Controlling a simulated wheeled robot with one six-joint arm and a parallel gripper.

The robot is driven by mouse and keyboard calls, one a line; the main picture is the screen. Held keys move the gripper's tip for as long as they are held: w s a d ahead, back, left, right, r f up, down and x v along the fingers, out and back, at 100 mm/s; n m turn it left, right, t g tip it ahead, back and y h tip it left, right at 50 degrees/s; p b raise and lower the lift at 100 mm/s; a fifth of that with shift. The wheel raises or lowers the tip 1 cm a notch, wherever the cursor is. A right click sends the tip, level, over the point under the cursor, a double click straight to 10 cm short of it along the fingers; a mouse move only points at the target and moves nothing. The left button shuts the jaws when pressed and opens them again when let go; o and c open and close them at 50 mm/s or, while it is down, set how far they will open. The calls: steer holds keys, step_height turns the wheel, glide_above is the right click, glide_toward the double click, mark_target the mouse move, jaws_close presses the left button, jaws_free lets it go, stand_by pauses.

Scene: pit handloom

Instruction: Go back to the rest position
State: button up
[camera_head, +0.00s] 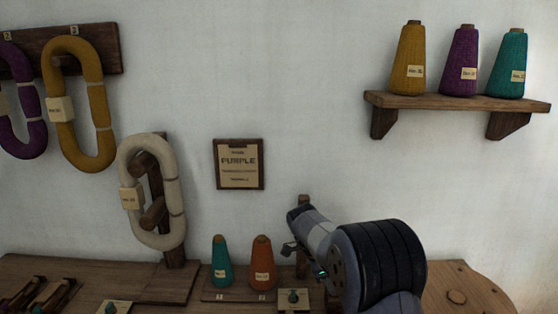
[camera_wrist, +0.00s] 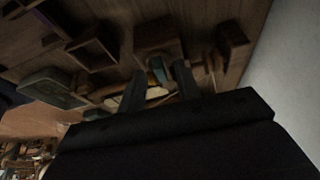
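My gripper (camera_head: 289,248) is at the lower middle of the head view, in front of the white wall and above the bench. My arm comes in from the lower right behind it. In the wrist view the two dark fingers of my gripper (camera_wrist: 158,84) stand apart, with nothing visibly held between them. Dim shapes, one of them teal, lie beyond the fingertips; I cannot tell exactly what they are.
A teal cone (camera_head: 221,264) and an orange cone (camera_head: 262,264) stand on the bench left of my gripper. A cream skein (camera_head: 173,205) hangs on a post. A PURPLE card (camera_head: 239,165) is on the wall. A shelf (camera_head: 450,101) holds three cones at upper right.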

steer(key=shift+d+f, duration=0.1)
steer(key=shift+f, duration=0.25)
steer(key=shift+r, duration=0.1)
